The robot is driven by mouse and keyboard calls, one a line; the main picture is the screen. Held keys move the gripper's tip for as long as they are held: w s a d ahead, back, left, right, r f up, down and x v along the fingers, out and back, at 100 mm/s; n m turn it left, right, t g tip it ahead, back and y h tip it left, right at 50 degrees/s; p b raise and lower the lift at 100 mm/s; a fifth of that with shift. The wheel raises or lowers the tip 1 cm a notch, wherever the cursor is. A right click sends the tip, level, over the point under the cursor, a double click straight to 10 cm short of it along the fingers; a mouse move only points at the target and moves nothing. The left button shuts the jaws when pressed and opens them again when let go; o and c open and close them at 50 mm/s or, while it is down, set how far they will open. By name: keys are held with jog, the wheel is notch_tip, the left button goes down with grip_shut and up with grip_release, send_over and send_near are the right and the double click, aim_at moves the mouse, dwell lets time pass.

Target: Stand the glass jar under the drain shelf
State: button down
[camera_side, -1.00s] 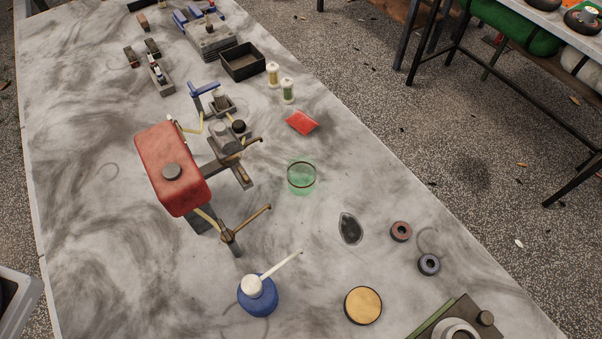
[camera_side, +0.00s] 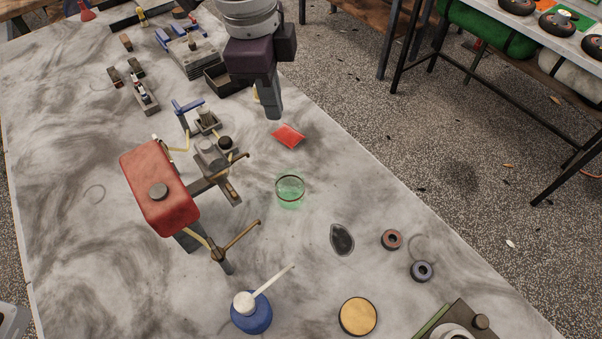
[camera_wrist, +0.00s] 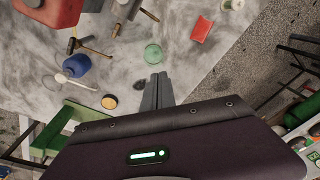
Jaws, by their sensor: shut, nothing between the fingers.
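The glass jar (camera_side: 290,189) is a short, clear, green-tinted cup, upright on the grey-streaked table. It also shows in the wrist view (camera_wrist: 153,54). To its left, a red tank (camera_side: 160,187) stands on the table with two brass-handled fittings; the upper fitting (camera_side: 229,186) and the lower fitting (camera_side: 220,252) reach toward the jar. I cannot tell which part is the drain shelf. My gripper (camera_side: 273,116) is shut and empty, pointing down above the table, beyond the jar and apart from it. Its closed fingers (camera_wrist: 157,76) show in the wrist view.
A red packet (camera_side: 288,136) lies between my gripper and the jar. A dark oval patch (camera_side: 342,239), two small rings (camera_side: 391,239), a yellow-topped lid (camera_side: 357,316) and a blue oil can (camera_side: 251,315) with a white spout are nearer the front. A black tray (camera_side: 217,80) is behind.

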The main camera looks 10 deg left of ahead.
aim_at(290, 189)
jog(key=s+d+f+m+y, duration=0.1)
jog(key=s+d+f+m, duration=0.2)
jog(key=d+f, duration=0.25)
jog(key=s+d+f+m, duration=0.2)
jog(key=d+f+m, duration=0.15)
jog(key=f, duration=0.35)
jog(key=shift+n+g, duration=0.3)
jog(key=shift+n, duration=0.25)
notch_tip(290, 189, down, 10)
jog(key=shift+s+d+r, duration=0.1)
jog(key=shift+d, duration=0.05)
jog(key=shift+w+a+r, duration=0.1)
jog(key=shift+w+a, duration=0.25)
jog(key=shift+a, duration=0.3)
jog(key=shift+w+a+r, duration=0.1)
jog(key=shift+w+a, duration=0.2)
jog(key=shift+a, duration=0.3)
jog(key=shift+w+a, duration=0.3)
jog(key=shift+a, duration=0.2)
jog(key=shift+a, duration=0.1)
jog(key=w+a, duration=0.1)
jog(key=a, duration=0.1)
jog(key=w+a, duration=0.2)
jog(key=a, duration=0.1)
jog(key=w+a, duration=0.1)
jog(key=a, duration=0.2)
jog(key=shift+w, duration=0.15)
